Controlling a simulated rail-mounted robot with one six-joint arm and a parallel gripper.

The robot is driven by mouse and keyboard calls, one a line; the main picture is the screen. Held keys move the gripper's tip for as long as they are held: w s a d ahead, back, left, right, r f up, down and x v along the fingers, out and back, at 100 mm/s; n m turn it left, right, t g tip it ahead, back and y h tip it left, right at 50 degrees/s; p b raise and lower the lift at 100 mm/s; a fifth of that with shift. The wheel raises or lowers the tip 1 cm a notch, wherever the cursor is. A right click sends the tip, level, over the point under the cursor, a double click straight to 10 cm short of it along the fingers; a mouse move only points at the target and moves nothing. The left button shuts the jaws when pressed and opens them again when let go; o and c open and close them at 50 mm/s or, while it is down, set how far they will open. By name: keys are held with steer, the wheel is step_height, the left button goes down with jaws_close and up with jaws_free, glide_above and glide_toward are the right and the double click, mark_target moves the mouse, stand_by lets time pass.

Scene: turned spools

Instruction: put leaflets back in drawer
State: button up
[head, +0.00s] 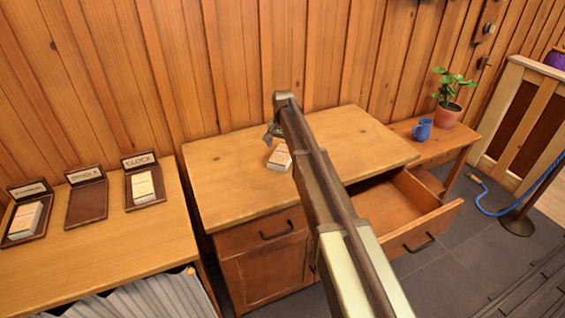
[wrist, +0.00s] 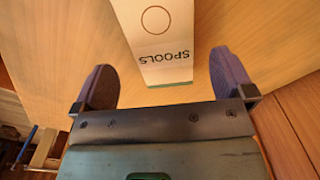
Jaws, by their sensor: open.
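A small stack of white leaflets (head: 279,157) lies on the wooden cabinet top (head: 225,185). In the wrist view the leaflets (wrist: 158,35) show a circle and the word SPOOLS. My gripper (head: 272,132) is over the cabinet top beside the leaflets, partly hidden by my arm. In the wrist view my gripper (wrist: 165,72) is open, its two dark fingers apart with the near end of the leaflets between their tips, apparently not touching. The cabinet's right drawer (head: 420,198) is pulled open; the visible part of its inside is bare. My arm hides part of the cabinet front.
A side table (head: 100,245) at left bears three dark display stands. The left stand (head: 40,190) and right stand (head: 128,164) hold leaflets; the middle stand (head: 87,202) is empty. A blue mug (head: 422,130) and a potted plant (head: 446,116) stand on a low bench at right.

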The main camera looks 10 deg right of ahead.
mark_target(283, 153)
steer(key=f+b, duration=0.5)
steer(key=shift+w+f, duration=0.2)
steer(key=shift+r, duration=0.25)
steer(key=c, duration=1.1)
step_height(283, 153, up, 20)
steer(key=p, duration=2)
steer(key=shift+p, duration=0.3)
